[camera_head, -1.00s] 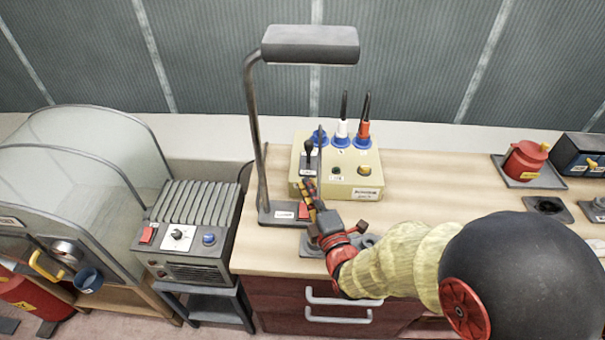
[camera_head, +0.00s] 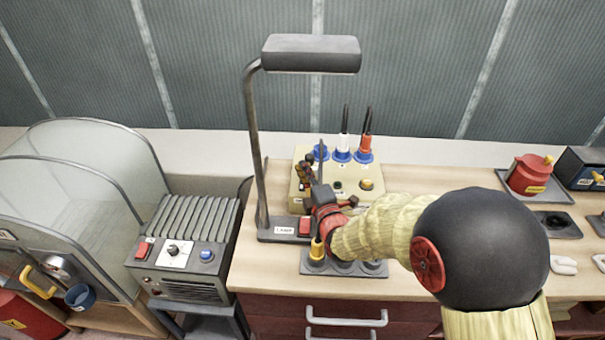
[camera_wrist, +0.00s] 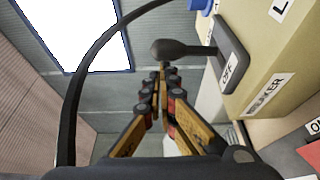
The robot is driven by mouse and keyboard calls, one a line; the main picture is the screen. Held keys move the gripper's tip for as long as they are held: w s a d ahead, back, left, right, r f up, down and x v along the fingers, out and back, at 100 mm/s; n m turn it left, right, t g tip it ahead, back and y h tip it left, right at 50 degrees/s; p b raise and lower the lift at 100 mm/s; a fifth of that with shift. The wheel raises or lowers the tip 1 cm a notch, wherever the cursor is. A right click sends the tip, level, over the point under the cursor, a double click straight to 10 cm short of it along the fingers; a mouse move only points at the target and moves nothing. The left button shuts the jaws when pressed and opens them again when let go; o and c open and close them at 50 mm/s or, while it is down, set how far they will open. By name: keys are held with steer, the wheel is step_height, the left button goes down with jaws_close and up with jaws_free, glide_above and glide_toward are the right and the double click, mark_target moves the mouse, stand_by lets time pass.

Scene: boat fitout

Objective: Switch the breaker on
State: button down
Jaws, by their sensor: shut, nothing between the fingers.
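The breaker box (camera_head: 350,197) is a cream block at the back of the bench. It also shows at the upper right of the wrist view (camera_wrist: 285,55), with a "BREAKER" label. Its black lever (camera_wrist: 185,48) sticks out from a dark plate (camera_wrist: 232,55) beside an "OFF" label. My gripper (camera_head: 306,172) is in front of the box's left side and largely hides the lever in the head view. In the wrist view my gripper (camera_wrist: 163,75) has its fingertips together and empty, close to the lever's round knob. I cannot tell whether they touch it.
A desk lamp (camera_head: 251,130) stands just left of my gripper, its pole close by. Its base has a red switch. Handled tools (camera_head: 365,135) stand upright in blue holders on the box. A grey heater-like unit (camera_head: 185,245) is at the left.

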stand_by(0.3)
steer(key=shift+w+r+p, duration=0.25)
steer(key=shift+r+p, duration=0.1)
steer(key=shift+p, duration=0.3)
steer(key=shift+w+g, duration=0.1)
steer(key=shift+g, duration=0.3)
steer(key=shift+w+p, duration=0.1)
steer(key=shift+p, duration=0.2)
steer(key=w+g+p, duration=0.1)
steer(key=p, duration=0.1)
steer(key=w+r+m+g+h+p, duration=0.1)
steer(key=p, duration=0.1)
steer(key=shift+w+g+p, duration=0.25)
steer(key=shift+g+p, duration=0.05)
steer(key=shift+p, duration=0.05)
steer(key=shift+w+m+g+p, duration=0.35)
steer(key=shift+w+m+g, duration=0.05)
steer(key=shift+w+g, duration=0.1)
steer(key=shift+w+f, duration=0.15)
steer(key=shift+f, duration=0.1)
steer(key=shift+w, duration=0.35)
